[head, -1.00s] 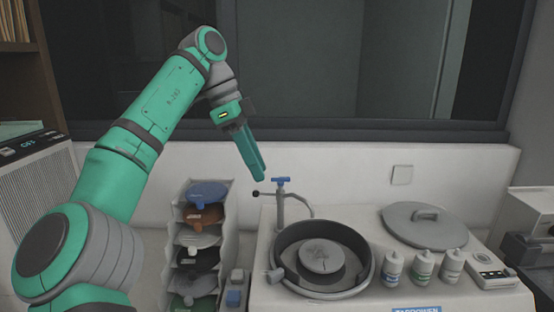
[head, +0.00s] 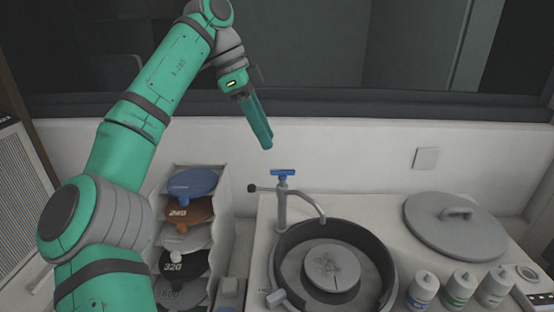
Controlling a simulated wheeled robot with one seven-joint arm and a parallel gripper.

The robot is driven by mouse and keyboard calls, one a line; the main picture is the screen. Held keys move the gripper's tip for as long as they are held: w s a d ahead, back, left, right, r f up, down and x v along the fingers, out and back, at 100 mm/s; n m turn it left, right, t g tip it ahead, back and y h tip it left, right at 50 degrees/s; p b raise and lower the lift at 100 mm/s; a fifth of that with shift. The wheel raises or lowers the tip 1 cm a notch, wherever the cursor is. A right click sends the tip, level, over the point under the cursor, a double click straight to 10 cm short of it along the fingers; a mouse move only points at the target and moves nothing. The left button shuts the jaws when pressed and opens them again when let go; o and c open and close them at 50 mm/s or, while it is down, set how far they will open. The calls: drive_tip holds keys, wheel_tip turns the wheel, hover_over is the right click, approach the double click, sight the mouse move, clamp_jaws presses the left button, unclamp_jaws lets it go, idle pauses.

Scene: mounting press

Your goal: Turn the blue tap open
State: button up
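The blue tap handle (head: 283,172) is a small T-shaped bar on top of a thin grey tap post (head: 282,205). The post stands at the back left of a round dark basin, and its spout curves right over the basin rim. My gripper (head: 267,146) points down, above and slightly left of the blue handle, apart from it in the picture. Its fingers look close together, seen from the side, so I cannot tell whether they are open or shut. Nothing shows between them.
The round basin (head: 380,254) holds a grey disc. A grey lid (head: 428,239) and several bottles (head: 461,286) stand to the right. A rack of coloured discs (head: 226,184) stands left of the tap. A black-knobbed lever (head: 253,188) sticks out left from the tap post.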

sight(282, 170)
drive_tip(key=x, duration=0.8)
drive_tip(key=shift+f, duration=0.1)
drive_tip(key=shift+s, duration=0.1)
clamp_jaws()
